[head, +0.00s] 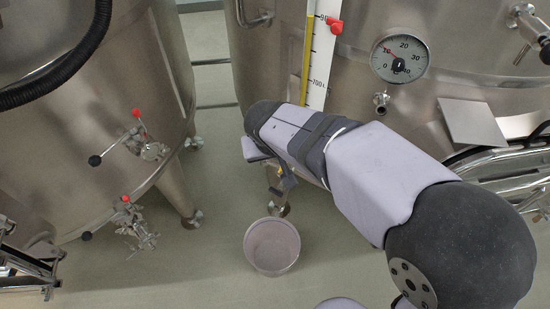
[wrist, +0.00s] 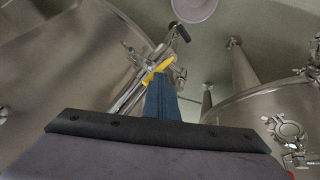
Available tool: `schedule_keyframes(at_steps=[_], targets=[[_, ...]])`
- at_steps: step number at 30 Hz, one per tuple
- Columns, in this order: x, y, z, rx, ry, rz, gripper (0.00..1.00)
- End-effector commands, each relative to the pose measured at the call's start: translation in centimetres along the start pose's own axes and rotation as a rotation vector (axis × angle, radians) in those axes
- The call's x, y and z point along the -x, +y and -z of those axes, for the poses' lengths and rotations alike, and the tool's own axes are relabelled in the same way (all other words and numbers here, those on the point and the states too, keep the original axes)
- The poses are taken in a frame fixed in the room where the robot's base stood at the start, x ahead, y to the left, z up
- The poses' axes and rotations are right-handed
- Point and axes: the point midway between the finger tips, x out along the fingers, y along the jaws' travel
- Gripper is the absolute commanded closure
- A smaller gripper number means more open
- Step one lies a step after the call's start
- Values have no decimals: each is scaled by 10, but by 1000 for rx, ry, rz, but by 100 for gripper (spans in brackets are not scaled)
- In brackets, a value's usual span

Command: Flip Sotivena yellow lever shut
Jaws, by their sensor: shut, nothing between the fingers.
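The yellow lever (wrist: 158,68) sits on a steel valve fitting at the vat wall in the wrist view. It lies at a slant just beyond my fingertips. In the head view only a small yellow bit (head: 280,172) shows beside my gripper (head: 287,183), and my arm hides most of the fitting. My gripper (wrist: 160,78) is shut and empty, with its blue fingers pointing at the lever. The tips look very close to it, but I cannot tell whether they touch. The name Sotivena is not readable anywhere.
A pale bucket (head: 250,250) stands on the floor below the valve. The big steel vat (head: 258,70) carries a level scale (head: 318,60) and a dial gauge (head: 400,58). Another vat (head: 90,120) on the left has red-tipped valves (head: 140,140). A black-ended rod (wrist: 182,33) stands beyond the lever.

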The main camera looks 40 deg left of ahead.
Motion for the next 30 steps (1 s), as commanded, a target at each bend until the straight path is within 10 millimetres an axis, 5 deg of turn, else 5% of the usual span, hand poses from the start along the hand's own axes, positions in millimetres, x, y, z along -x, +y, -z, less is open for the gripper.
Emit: schedule_keyframes(at_steps=[14, 30], targets=[[-10, 14, -27, -328, 172, 122, 100], [-15, 21, -58, -330, 171, 122, 100]])
